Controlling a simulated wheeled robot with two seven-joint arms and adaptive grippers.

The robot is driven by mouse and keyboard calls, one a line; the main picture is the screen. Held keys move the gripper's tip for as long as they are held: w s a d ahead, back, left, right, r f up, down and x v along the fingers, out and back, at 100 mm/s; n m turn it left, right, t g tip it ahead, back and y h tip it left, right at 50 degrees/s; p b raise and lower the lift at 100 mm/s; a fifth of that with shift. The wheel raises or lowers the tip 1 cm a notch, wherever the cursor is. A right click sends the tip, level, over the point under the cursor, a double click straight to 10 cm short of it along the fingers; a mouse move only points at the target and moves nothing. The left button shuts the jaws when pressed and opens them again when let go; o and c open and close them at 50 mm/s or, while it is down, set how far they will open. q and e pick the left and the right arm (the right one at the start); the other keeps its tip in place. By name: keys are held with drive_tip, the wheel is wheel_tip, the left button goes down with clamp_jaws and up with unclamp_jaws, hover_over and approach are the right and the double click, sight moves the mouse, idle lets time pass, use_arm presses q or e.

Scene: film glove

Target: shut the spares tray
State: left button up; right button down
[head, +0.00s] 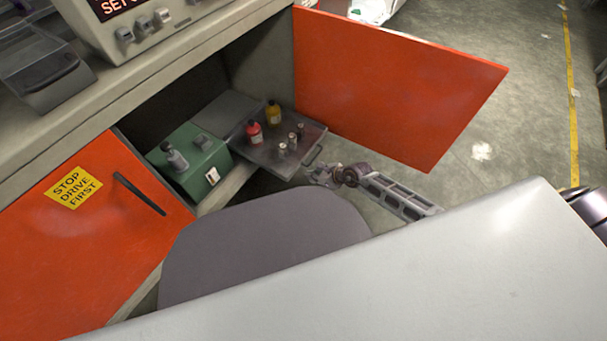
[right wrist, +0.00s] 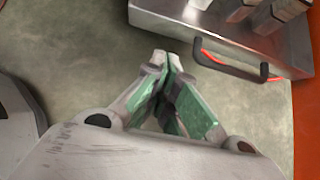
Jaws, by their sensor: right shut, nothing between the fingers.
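The spares tray (head: 270,150) is a grey metal tray pulled out of the open cabinet. It carries a red bottle (head: 254,133), a yellow bottle (head: 273,112) and several small metal parts (head: 292,142). Its dark handle (head: 313,155) is on the front edge and also shows in the right wrist view (right wrist: 236,70). My right gripper (head: 316,175) is just in front of the handle, with its fingers (right wrist: 172,68) shut and empty. In the right wrist view a gap of floor lies between fingertips and handle. My left gripper is not in view.
An orange door (head: 395,85) stands open right of the tray. Another orange door (head: 90,235) with a yellow sign and black handle is at left. A green box (head: 190,160) stands inside the cabinet beside the tray.

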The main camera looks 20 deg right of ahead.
drive_tip(key=shift+w+a+f+b, duration=0.15)
drive_tip(key=shift+w+a+b, duration=0.35)
drive_tip(key=shift+w+a, duration=0.3)
drive_tip(key=shift+w+a+f+b, duration=0.15)
drive_tip(key=shift+w+a+b, duration=0.4)
drive_tip(key=shift+w, duration=0.4)
drive_tip(key=shift+w, duration=0.1)
